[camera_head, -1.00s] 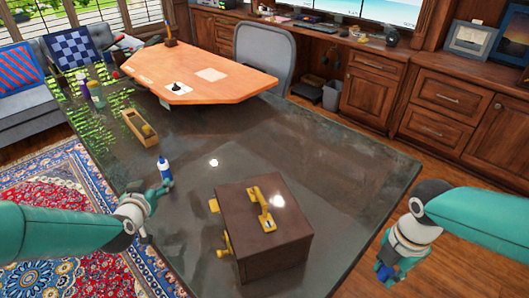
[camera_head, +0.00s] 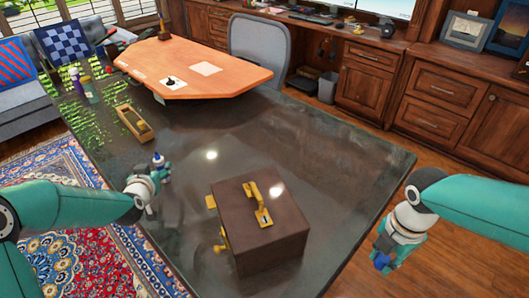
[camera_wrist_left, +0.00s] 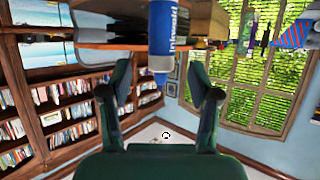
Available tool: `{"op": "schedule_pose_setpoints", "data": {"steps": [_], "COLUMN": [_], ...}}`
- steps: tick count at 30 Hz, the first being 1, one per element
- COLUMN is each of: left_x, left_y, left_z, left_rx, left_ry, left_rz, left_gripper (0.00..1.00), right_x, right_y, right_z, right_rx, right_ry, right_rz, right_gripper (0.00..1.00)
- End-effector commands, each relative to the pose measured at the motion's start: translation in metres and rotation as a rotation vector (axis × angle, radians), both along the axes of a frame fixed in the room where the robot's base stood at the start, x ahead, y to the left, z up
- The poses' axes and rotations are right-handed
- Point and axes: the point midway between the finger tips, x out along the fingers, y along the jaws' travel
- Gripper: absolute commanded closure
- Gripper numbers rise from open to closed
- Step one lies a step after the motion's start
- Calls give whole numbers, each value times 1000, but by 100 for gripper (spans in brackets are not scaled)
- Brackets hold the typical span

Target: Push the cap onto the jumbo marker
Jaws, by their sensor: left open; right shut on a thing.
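The jumbo marker (camera_head: 158,160) stands upright on the dark table, showing a white and blue upper part in the head view. In the left wrist view the marker (camera_wrist_left: 161,35) is a blue barrel with white lettering, reaching in from the top edge. My left gripper (camera_head: 160,175) is open at the marker, with a finger on either side in the wrist view; contact cannot be told. My right gripper (camera_head: 382,262) is shut on a small blue piece, apparently the cap (camera_head: 381,260), beyond the table's right edge. The fingers partly hide that piece.
A brown case (camera_head: 262,225) with brass fittings stands right of the marker. An orange board (camera_head: 200,70) covers the far end. The table's middle right is clear.

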Motion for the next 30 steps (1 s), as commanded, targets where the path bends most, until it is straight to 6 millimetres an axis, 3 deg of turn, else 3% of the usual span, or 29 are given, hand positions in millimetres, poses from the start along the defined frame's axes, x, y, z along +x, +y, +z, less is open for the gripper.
{"op": "schedule_pose_setpoints", "data": {"steps": [11, 22, 30], "left_x": [3, 41, 46], "left_y": [1, 8, 9], "left_z": [-1, -22, -25], "left_rx": [0, 0, 0], "left_ry": [-1, -1, -1], "left_rz": [1, 1, 1], "left_gripper": [38, 38, 38], "right_x": [0, 0, 0], "right_y": [0, 1, 1], "right_z": [1, 13, 13], "right_rx": [0, 0, 0], "right_ry": [0, 0, 0], "right_rz": [1, 1, 1], "right_gripper": [88, 88, 88]}}
